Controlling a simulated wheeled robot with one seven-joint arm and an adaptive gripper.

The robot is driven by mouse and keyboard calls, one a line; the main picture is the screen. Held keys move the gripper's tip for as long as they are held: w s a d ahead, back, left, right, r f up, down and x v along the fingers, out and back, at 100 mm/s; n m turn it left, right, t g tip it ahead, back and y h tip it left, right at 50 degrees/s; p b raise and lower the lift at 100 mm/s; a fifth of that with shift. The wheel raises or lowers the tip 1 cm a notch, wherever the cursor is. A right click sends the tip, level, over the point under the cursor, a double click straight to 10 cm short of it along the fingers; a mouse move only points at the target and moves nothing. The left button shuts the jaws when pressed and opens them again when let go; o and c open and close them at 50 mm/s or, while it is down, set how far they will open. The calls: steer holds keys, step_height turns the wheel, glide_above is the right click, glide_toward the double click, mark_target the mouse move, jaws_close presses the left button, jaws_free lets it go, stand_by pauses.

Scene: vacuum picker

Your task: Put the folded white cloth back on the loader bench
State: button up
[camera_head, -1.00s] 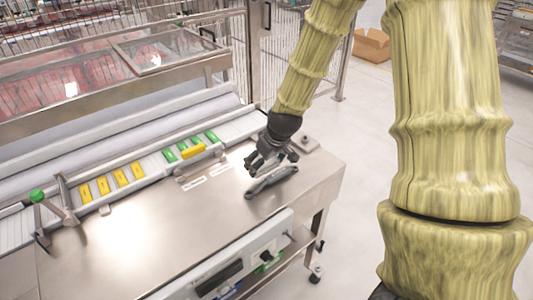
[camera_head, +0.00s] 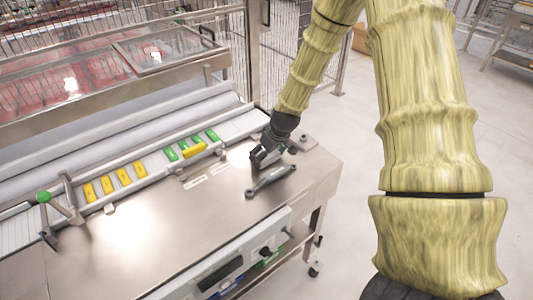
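The steel loader bench (camera_head: 150,235) fills the middle of the view, its top mostly bare. My gripper (camera_head: 257,163) is low over the bench's right part, pointing down. It is small and dark here, and I cannot tell whether its fingers are open or shut or hold anything. I cannot make out a folded white cloth anywhere in this view.
A dark grey bar-shaped tool (camera_head: 270,181) lies on the bench just in front of my gripper. Yellow and green blocks (camera_head: 124,175) sit along the rail behind. A green-knobbed lever (camera_head: 44,197) stands at left.

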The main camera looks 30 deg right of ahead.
steer(key=shift+f, duration=0.2)
steer(key=o, duration=1.1)
steer(key=shift+r, duration=0.1)
steer(key=shift+b+v, duration=1)
steer(key=shift+v, duration=5.1)
